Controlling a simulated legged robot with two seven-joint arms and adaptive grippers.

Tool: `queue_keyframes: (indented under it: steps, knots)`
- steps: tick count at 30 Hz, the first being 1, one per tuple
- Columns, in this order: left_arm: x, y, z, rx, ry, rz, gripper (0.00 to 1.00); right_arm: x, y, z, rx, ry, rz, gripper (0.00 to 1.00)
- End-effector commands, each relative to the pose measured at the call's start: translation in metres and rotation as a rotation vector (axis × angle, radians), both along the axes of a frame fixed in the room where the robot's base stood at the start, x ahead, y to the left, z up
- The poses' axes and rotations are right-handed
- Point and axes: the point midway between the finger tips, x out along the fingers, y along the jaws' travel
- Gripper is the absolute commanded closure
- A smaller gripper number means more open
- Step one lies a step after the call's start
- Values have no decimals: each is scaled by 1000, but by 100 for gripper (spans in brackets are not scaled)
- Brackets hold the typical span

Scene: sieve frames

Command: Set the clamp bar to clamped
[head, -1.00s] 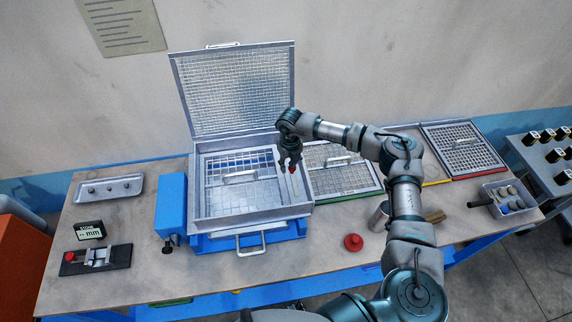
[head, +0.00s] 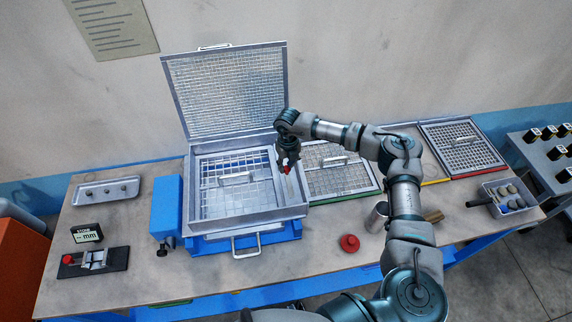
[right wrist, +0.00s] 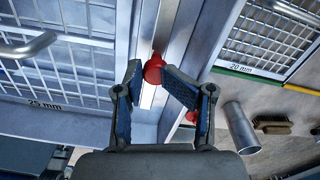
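The clamp bar (right wrist: 176,48) is a pale metal strip along the right inner side of the open sieve box (head: 251,217). It carries a red knob (right wrist: 153,69), also seen in the head view (head: 286,170). My right gripper (head: 287,162) reaches down over the bar from the right. In the right wrist view its fingertips (right wrist: 152,70) bracket the knob closely and appear to touch it on both sides. The fingers hide part of the bar. My left gripper is not in view.
The box's mesh lid (head: 230,90) stands open at the back. A sieve frame with a handle (head: 237,180) lies inside. More sieve frames (head: 345,178) lie to the right. A red knob-like piece (head: 349,243) and a metal cup (head: 376,217) stand on the bench in front.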

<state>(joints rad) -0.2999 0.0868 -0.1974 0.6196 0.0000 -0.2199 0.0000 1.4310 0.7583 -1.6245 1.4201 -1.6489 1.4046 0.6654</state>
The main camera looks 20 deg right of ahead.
Motion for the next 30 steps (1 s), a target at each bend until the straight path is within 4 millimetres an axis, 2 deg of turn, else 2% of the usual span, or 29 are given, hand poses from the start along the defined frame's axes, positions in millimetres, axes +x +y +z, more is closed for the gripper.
queue_keyframes:
  steps: [7,21,30]
  knots:
    - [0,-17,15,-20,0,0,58,1,5,25,-3,-3,3,61]
    - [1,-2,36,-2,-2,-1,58,1,3,60,0,-3,2,61]
    - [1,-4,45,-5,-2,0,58,1,3,83,-1,-3,2,61]
